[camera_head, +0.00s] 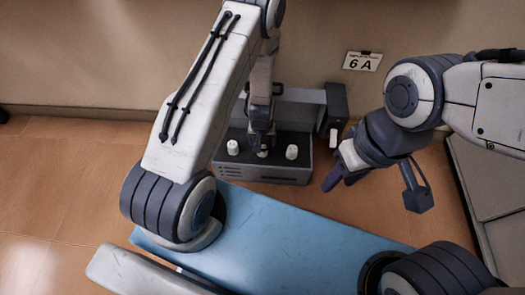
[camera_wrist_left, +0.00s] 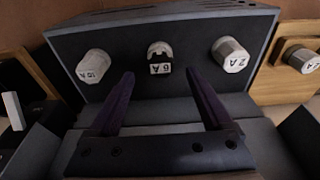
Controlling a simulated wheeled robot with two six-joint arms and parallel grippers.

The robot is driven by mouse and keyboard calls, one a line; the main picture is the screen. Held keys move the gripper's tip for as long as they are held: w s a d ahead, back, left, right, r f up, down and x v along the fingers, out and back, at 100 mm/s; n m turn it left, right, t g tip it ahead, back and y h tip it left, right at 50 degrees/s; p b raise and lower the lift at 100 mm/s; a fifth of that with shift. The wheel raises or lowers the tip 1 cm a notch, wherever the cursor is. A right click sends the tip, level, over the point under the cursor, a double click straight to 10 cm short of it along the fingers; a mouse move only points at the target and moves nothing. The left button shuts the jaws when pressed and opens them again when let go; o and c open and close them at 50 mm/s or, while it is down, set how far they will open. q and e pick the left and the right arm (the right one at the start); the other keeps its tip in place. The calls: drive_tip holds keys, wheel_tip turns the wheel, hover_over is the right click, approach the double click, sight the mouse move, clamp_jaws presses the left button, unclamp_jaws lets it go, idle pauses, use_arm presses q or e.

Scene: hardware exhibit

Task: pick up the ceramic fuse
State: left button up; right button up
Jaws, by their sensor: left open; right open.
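Three white ceramic fuses sit on a dark grey panel in the left wrist view. The left one (camera_wrist_left: 94,66) seems to read 16 A, the middle one (camera_wrist_left: 160,52) reads 6 A upside down, and the right one (camera_wrist_left: 230,54) reads 2 A. In the head view the left (camera_head: 233,147) and right (camera_head: 291,152) fuses show clearly; the middle is mostly hidden by my left gripper (camera_head: 262,145). In the left wrist view that gripper (camera_wrist_left: 159,75) is open and empty, its fingertips either side of and short of the 6 A fuse. My right gripper (camera_head: 378,192) is open and empty, right of the panel.
A wall sign (camera_head: 362,61) reads 6 A. The grey fuse box (camera_head: 264,173) stands on the floor by the wall. A blue bench top (camera_head: 290,240) lies in front. Another fuse (camera_wrist_left: 302,60) sits on a wooden-edged unit at right in the wrist view.

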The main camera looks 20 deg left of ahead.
use_arm(q)
drive_tip(key=f+b, duration=0.1)
drive_tip(key=f, duration=0.1)
drive_tip(key=f+b, duration=0.1)
drive_tip(key=f, duration=0.1)
drive_tip(key=w+f+b, duration=0.1)
drive_tip(key=shift+a+f+b, duration=0.2)
drive_tip(key=shift+f+b, duration=0.1)
drive_tip(key=shift+f, duration=0.1)
drive_tip(key=shift+w, duration=0.1)
clamp_jaws()
wheel_tip(320, 180, up, 10)
drive_tip(key=p, duration=0.6)
drive_tip(key=shift+r, duration=0.1)
